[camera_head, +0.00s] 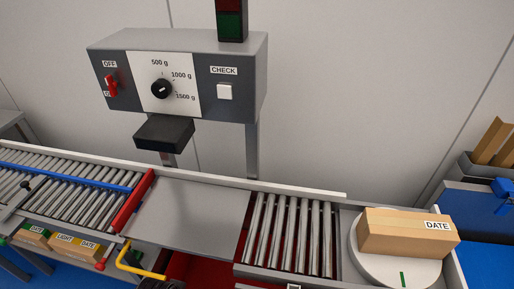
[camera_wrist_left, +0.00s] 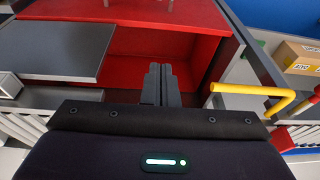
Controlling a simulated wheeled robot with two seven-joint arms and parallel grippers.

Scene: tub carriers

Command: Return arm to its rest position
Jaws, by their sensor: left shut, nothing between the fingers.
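My left gripper shows in the left wrist view (camera_wrist_left: 160,70), with its two dark fingers together and nothing between them. It points toward a red-walled recess (camera_wrist_left: 140,42). In the head view only a dark part, probably of my left arm, shows at the bottom edge, near the yellow bent handle (camera_head: 142,268). The yellow handle also shows in the left wrist view (camera_wrist_left: 250,90), to the right of the fingers and apart from them. My right gripper is not in either view.
A grey control box (camera_head: 190,75) with a dial, red switch and CHECK button stands at the back. Roller conveyors (camera_head: 290,235) flank a bare grey plate (camera_head: 190,212). A DATE carton (camera_head: 400,232) rests on a round white turntable (camera_head: 360,262). A red bar (camera_head: 132,202) edges the left rollers.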

